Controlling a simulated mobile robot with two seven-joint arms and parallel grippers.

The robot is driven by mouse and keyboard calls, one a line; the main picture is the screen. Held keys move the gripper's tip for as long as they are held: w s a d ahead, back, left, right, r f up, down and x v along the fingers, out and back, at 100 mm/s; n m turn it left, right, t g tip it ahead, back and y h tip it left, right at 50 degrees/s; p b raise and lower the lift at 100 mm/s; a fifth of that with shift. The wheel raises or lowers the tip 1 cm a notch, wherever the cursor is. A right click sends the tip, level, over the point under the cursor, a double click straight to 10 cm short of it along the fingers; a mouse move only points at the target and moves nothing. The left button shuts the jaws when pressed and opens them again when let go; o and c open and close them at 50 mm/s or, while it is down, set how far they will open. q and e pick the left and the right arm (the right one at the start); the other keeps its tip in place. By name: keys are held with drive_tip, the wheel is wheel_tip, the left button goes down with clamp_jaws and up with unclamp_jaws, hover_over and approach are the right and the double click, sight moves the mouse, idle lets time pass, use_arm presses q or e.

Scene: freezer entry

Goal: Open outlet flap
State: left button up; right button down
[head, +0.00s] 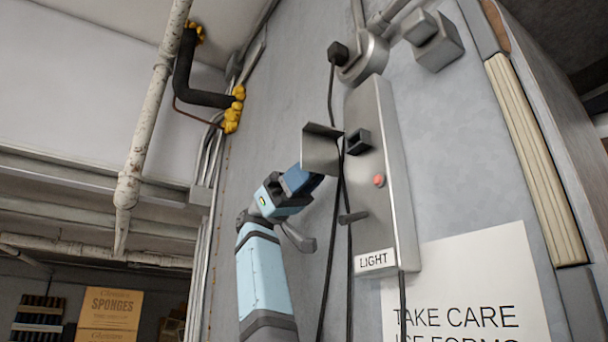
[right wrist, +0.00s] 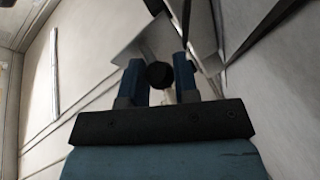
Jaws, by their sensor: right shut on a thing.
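The grey metal outlet flap (head: 320,152) stands out to the left from the upper part of the LIGHT switch box (head: 389,190), and the dark outlet (head: 358,141) beside it is uncovered. My right gripper (head: 318,181) reaches up from below to the flap's lower edge. It is shut on the flap, though the contact is partly hidden. In the right wrist view, the two blue fingers (right wrist: 159,75) stand slightly apart below the grey flap plate (right wrist: 146,42). A dark round knob (right wrist: 160,75) shows between them. My left gripper is out of view.
Black cables (head: 331,240) hang down close to my right gripper. A dark lever (head: 353,217) sticks out from the box below a red button (head: 379,181). A paper sign (head: 470,285) is at lower right, and a white pipe (head: 140,150) runs down at left.

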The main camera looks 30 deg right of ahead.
drive_tip(key=shift+d, duration=0.1)
drive_tip(key=c, duration=1.2)
unclamp_jaws()
drive_tip(key=shift+o, duration=1.4)
drive_tip(key=shift+s+d, duration=0.1)
drive_tip(key=shift+d, duration=0.05)
drive_tip(key=shift+d+f, duration=0.1)
drive_tip(key=shift+d, duration=0.15)
drive_tip(key=shift+a, duration=0.3)
drive_tip(key=v, duration=0.7)
drive_tip(key=shift+w, duration=0.25)
drive_tip(key=shift+d, duration=0.1)
